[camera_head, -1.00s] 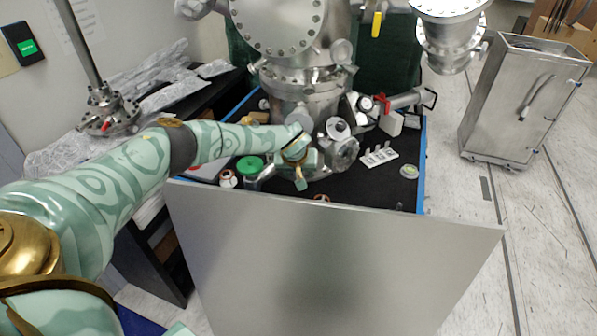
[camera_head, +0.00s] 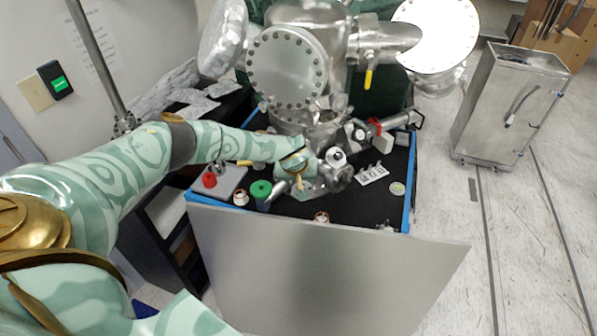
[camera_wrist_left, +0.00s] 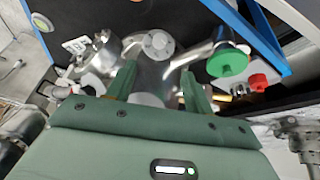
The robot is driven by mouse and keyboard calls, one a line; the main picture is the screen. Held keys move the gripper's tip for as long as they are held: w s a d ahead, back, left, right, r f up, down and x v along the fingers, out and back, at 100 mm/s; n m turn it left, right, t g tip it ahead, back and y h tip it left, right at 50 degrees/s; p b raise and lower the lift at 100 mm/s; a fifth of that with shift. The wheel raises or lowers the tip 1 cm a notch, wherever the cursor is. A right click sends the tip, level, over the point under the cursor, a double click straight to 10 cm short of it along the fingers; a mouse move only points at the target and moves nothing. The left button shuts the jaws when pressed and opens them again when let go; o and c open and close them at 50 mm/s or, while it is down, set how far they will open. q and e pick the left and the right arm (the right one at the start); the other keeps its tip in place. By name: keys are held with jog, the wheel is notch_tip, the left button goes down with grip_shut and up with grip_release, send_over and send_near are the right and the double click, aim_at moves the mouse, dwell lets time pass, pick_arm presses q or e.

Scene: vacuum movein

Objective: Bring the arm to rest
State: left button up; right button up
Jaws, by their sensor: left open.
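My left arm, pale green with a dark band, reaches in from the left over the bench in the head view. Its gripper (camera_head: 299,180) is above the black bench top, close in front of the steel vacuum chamber (camera_head: 288,70). In the left wrist view the two green fingers (camera_wrist_left: 158,82) stand apart with steel tube parts beyond and between them. I see nothing held, and I cannot tell whether the fingers touch the steel. My right gripper is not in view.
Near the gripper are a green-capped part (camera_head: 261,189), a red knob (camera_head: 209,180) on a grey plate, and a white block (camera_head: 371,174). A grey panel (camera_head: 320,270) fronts the bench. A steel cabinet (camera_head: 510,105) stands right, with clear floor before it.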

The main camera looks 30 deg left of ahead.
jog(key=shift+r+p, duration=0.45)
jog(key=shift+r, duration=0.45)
